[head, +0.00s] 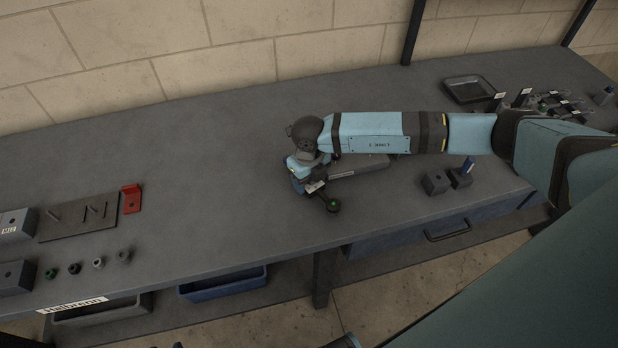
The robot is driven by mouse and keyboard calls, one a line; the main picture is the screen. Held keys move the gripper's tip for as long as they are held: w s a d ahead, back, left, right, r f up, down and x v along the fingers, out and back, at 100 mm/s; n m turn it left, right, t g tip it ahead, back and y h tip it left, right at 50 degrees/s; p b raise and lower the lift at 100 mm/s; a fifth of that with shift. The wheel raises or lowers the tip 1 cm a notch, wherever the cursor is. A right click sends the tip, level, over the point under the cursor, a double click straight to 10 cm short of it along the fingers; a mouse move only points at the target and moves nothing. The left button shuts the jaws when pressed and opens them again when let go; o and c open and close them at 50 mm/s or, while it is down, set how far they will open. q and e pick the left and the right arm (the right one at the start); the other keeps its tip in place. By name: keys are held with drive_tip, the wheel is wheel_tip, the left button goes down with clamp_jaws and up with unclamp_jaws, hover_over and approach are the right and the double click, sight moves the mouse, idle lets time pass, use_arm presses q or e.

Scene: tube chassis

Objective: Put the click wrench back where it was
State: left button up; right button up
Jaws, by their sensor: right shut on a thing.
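My right arm comes in from the right, over the bench. My right gripper (318,187) is low over the middle of the bench and shut on the click wrench. The wrench's dark round end with a green spot (332,204) shows just in front of the fingers; the gripper and arm hide most of the rest. A grey labelled holder (360,167) lies right behind the gripper, partly covered by my forearm. I cannot tell whether the wrench touches the holder or the bench.
Two dark blocks (436,182) stand right of the gripper. A dark tray (468,90) and small labelled parts are at the far right. A plate with pins (78,218), a red bracket (131,199) and several small sockets (98,262) are at the left. The bench (225,185) is clear between.

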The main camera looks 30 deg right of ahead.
drive_tip(key=shift+f+b, duration=0.3)
drive_tip(key=shift+f, duration=0.15)
drive_tip(key=o, duration=1.3)
wheel_tip(320, 180, up, 14)
drive_tip(key=shift+a+f+b, duration=0.1)
drive_tip(key=shift+b, duration=0.6)
